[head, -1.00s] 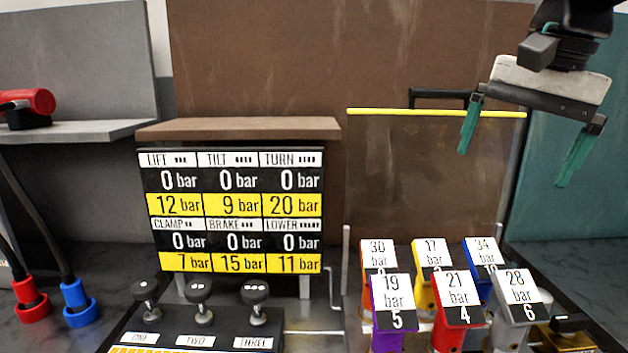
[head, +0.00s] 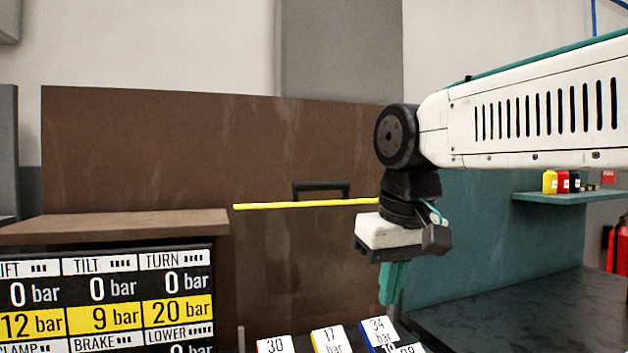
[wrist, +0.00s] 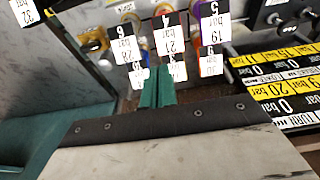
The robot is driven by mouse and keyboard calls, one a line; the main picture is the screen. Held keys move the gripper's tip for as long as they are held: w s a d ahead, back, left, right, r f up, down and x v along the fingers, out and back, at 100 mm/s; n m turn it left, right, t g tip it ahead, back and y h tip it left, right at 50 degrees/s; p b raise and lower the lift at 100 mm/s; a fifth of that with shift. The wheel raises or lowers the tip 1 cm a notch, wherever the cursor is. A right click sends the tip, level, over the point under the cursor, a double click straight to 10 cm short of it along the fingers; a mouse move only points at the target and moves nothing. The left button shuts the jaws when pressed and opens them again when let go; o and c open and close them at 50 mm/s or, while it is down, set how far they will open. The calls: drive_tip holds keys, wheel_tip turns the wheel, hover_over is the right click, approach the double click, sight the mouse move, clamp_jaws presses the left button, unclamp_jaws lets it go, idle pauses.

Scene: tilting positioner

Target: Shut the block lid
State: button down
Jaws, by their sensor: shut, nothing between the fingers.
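The block lid (head: 290,265) stands upright and open, a dark see-through panel with a yellow top edge (head: 290,204) and a black handle (head: 321,187). In front of it is the block with numbered, tagged levers; only the upper tags (head: 330,341) show at the bottom of the head view. My gripper (head: 388,288) has its green fingers together, pointing down, near the lid's right end. Whether it touches the lid cannot be told. In the wrist view my gripper (wrist: 157,84) is shut and empty, with the tagged levers (wrist: 167,40) beyond the fingertips.
The pressure display board (head: 105,295) stands left of the lid, under a brown ledge (head: 115,226). A teal wall with a small shelf (head: 565,196) of bottles is at the right. The dark bench top (head: 520,310) there is clear.

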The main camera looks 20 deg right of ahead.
drive_tip(key=w+a+r+t, duration=0.2)
drive_tip(key=w+r+t, duration=0.1)
drive_tip(key=w+r, duration=2.05)
wheel_tip(320, 180, down, 8)
drive_tip(key=shift+f, duration=0.2)
drive_tip(key=shift+w+d, duration=0.1)
drive_tip(key=shift+d, duration=0.05)
